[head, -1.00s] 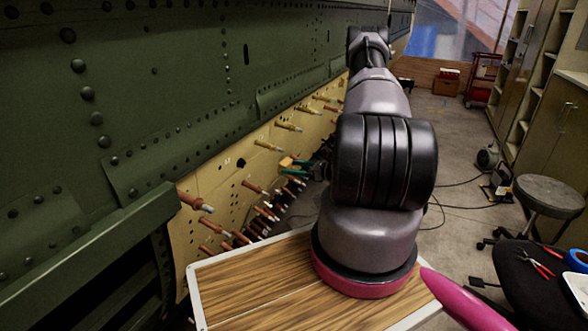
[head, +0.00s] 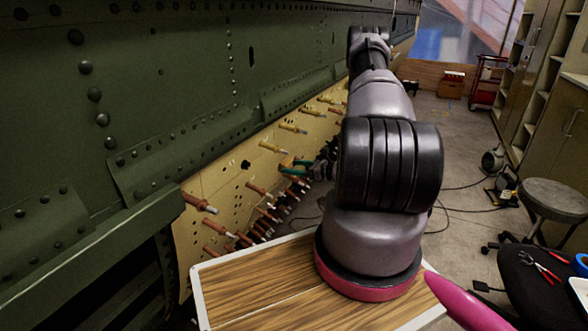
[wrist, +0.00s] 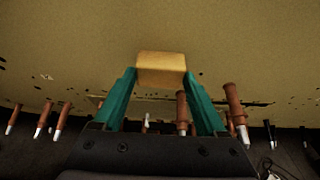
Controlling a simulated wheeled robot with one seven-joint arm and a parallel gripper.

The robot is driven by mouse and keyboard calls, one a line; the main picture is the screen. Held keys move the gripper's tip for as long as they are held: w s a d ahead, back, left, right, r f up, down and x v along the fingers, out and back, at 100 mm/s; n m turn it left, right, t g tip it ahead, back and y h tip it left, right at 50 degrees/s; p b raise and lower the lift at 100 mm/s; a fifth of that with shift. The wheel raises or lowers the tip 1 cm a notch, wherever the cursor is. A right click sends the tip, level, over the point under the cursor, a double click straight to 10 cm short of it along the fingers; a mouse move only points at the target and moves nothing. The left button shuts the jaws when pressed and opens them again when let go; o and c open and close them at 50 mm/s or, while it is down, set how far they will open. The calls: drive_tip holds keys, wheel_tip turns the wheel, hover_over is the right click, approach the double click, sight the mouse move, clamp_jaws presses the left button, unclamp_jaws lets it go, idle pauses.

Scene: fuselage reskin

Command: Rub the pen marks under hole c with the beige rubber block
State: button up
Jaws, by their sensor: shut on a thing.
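My gripper (wrist: 160,88) is shut on the beige rubber block (wrist: 161,68), held between its two green fingertips in the wrist view. The block lies in front of the yellow-beige skin panel (wrist: 60,45); I cannot tell whether it touches. In the head view my gripper (head: 297,167) is small, at the panel (head: 215,185), to the right of a dark hole (head: 246,164). The hole's letter is too small to read. Dark specks show on the panel to both sides of the block in the wrist view, but I cannot tell which are pen marks.
Several copper-coloured pins (head: 203,203) stick out from the panel around my gripper. In the wrist view, pins (wrist: 236,112) stand close beside and below the fingers. Green fuselage skin (head: 200,70) lies above the panel. A stool (head: 553,200) stands at the right.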

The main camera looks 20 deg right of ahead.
drive_tip(key=shift+w+a+r, duration=0.1)
drive_tip(key=shift+a, duration=0.3)
idle(1.0)
drive_tip(key=s+d+f, duration=0.1)
drive_tip(key=s+d, duration=0.3)
drive_tip(key=shift+s+f, duration=0.3)
idle(0.3)
drive_tip(key=shift+s+d+f, duration=0.2)
drive_tip(key=shift+s+d, duration=0.25)
drive_tip(key=shift+s, duration=0.15)
drive_tip(key=shift+s+d+f, duration=0.15)
drive_tip(key=shift+s+d, duration=0.25)
drive_tip(key=shift+s, duration=0.15)
